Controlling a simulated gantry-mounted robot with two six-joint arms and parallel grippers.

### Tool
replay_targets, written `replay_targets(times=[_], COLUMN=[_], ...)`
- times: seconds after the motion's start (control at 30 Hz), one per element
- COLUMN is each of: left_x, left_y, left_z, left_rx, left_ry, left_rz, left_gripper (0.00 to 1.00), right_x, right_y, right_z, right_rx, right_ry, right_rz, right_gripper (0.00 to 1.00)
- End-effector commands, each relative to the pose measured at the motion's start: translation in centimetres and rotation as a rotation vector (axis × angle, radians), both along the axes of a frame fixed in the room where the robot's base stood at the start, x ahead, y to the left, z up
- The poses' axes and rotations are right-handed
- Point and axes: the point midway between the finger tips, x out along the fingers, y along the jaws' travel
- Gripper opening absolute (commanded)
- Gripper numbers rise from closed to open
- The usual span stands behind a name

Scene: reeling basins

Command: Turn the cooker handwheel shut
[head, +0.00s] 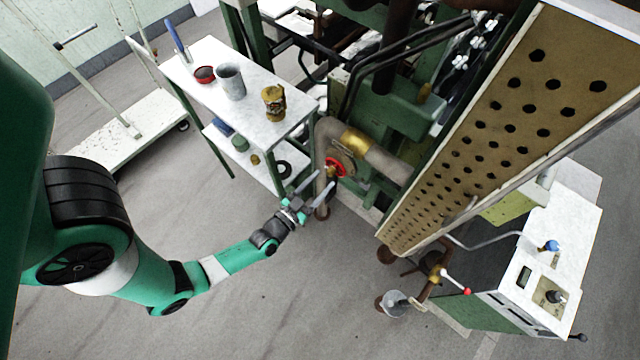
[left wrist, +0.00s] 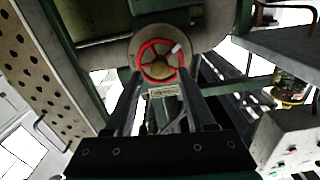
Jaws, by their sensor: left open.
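The red cooker handwheel (head: 336,167) sits on a valve on the brown pipe, beside the green machine. In the left wrist view the handwheel (left wrist: 158,61) shows as a red ring with a brass-coloured hub, straight ahead between my fingers. A small pale tag or mark shows on its upper right rim. My left gripper (head: 316,186) is open, its two fingers pointing at the wheel from the lower left. In the left wrist view the fingers (left wrist: 160,95) stand to either side below the wheel, apparently apart from it. My right gripper is not in view.
A white two-level table (head: 205,62) with cups and a brass part (head: 274,102) stands left of the wheel. A perforated tan panel (head: 500,130) slopes on the right. The brown pipe (head: 385,163) bends around the wheel. The floor in front is clear.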

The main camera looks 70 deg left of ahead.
Motion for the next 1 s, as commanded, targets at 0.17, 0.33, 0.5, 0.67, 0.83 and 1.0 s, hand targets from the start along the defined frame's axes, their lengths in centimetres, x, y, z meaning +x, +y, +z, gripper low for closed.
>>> replay_targets(times=[0.17, 0.33, 0.5, 0.67, 0.83, 1.0], left_x=[0.0, 0.6, 2.1, 2.6, 2.5, 2.5], left_y=[0.0, 0.4, 1.4, 1.7, 1.6, 1.6], left_z=[0.0, 0.0, 0.0, 0.0, 0.0, 0.0], left_rx=[-0.077, -0.075, -0.073, -0.074, -0.073, -0.073], left_ry=[-0.051, -0.05, -0.049, -0.048, -0.047, -0.047], left_rz=[0.0, 0.0, 0.001, 0.0, 0.0, 0.0], left_gripper=[0.55, 0.55, 0.55, 0.55, 0.48, 0.17], right_x=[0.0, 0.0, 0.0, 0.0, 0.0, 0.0], right_y=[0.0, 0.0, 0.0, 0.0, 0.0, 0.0], right_z=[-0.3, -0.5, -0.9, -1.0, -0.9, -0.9], right_rx=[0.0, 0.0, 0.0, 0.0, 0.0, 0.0], right_ry=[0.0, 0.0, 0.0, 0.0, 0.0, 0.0], right_rz=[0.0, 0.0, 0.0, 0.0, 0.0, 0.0], right_gripper=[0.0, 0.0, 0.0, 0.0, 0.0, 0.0])
